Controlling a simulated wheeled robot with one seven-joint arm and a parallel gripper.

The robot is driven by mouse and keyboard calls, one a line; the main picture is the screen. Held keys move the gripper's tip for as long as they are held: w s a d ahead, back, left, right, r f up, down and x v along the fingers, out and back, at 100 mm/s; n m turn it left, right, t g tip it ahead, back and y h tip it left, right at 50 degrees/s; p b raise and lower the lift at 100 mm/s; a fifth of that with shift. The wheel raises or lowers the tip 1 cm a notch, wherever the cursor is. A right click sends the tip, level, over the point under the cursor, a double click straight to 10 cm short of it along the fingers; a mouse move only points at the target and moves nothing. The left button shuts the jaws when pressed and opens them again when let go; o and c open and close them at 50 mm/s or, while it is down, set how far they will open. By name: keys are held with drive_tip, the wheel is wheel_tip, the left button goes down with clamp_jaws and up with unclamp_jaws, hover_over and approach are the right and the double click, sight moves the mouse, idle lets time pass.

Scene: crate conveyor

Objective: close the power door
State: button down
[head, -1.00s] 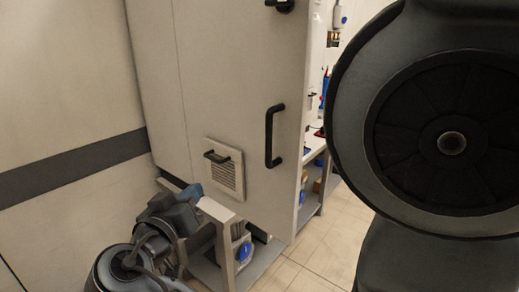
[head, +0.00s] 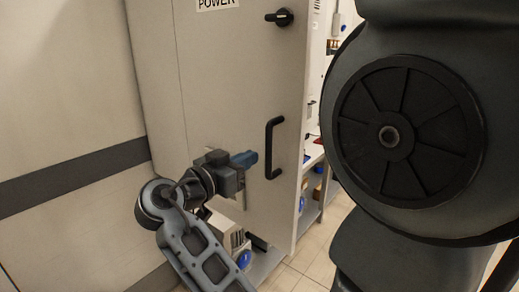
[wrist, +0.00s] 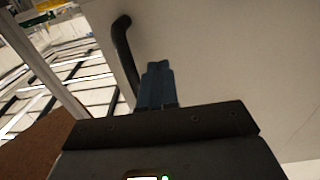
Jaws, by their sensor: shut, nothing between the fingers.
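The grey-white power door (head: 228,75) stands upright in the head view, with a "POWER" label (head: 217,3) at the top, a black knob (head: 279,17) and a black vertical bar handle (head: 269,148). My gripper (head: 250,158) is shut and empty. Its blue fingers are just left of the handle's middle, in front of the door face. In the wrist view, the fingers (wrist: 156,86) point towards the pale door panel (wrist: 220,60), with the handle (wrist: 122,55) close on their left. I cannot tell whether the fingertips touch the door, or how far it is open.
A wall with a dark stripe (head: 75,178) is at the left. A low shelf with a blue-marked item (head: 244,259) is below my gripper. Shelving (head: 312,183) stands beyond the door's right edge, with tiled floor (head: 322,238) in front. My own arm link fills the right.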

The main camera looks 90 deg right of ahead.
sight(260, 153)
drive_tip(key=shift+p+x, duration=0.55)
drive_tip(key=shift+x, duration=1.75)
drive_tip(key=shift+d, duration=0.1)
